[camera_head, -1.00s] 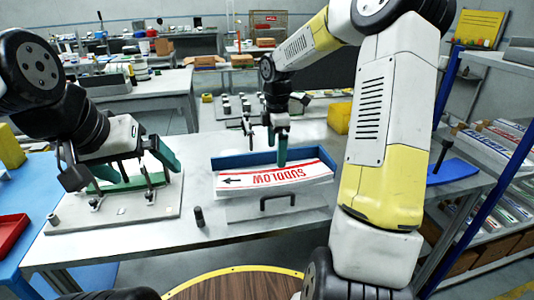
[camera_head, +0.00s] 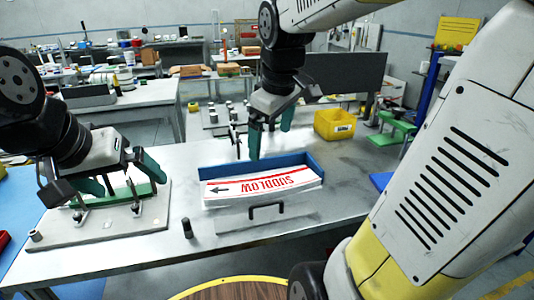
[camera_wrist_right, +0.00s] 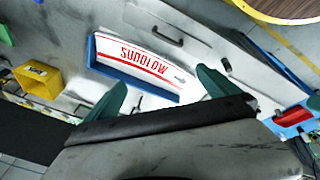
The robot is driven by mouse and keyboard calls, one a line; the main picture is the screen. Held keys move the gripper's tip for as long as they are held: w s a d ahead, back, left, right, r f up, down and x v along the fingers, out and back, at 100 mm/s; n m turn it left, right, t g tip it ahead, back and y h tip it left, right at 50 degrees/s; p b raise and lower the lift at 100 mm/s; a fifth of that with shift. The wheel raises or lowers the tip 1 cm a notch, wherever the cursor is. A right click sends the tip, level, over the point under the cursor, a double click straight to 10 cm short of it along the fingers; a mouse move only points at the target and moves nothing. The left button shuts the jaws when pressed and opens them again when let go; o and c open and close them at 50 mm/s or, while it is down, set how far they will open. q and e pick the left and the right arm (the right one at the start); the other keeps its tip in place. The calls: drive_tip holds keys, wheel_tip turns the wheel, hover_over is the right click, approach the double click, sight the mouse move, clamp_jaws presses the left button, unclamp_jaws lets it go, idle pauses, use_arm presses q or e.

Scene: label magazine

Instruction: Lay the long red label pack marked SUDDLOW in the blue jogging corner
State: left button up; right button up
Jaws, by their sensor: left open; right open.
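The long red and white label pack marked SUDDLOW (camera_head: 262,185) lies flat inside the blue jogging corner (camera_head: 222,170), along its blue back wall and side wall. The pack and the corner (camera_wrist_right: 92,52) also show in the right wrist view, where the pack (camera_wrist_right: 145,57) looks unobstructed. My right gripper (camera_head: 268,142) is open and empty above and behind the back wall, apart from the pack. Its green fingers also show in the right wrist view (camera_wrist_right: 160,95). My left gripper (camera_head: 120,177) is open over the fixture plate at the left.
A grey fixture plate (camera_head: 105,225) with posts stands at the left of the table. A dark peg (camera_head: 187,228) stands left of the jogging corner, and a black handle (camera_head: 267,208) is in front of it. A yellow bin (camera_head: 335,124) is at the back right.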

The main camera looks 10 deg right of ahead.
drive_tip(key=s+m+t+y, duration=0.2)
drive_tip(key=s+m, duration=0.5)
drive_tip(key=s, duration=0.2)
drive_tip(key=shift+s+a+f+m+t, duration=0.2)
drive_tip(key=shift+a+f+m+t, duration=0.15)
drive_tip(key=shift+f+t, duration=0.1)
idle(0.5)
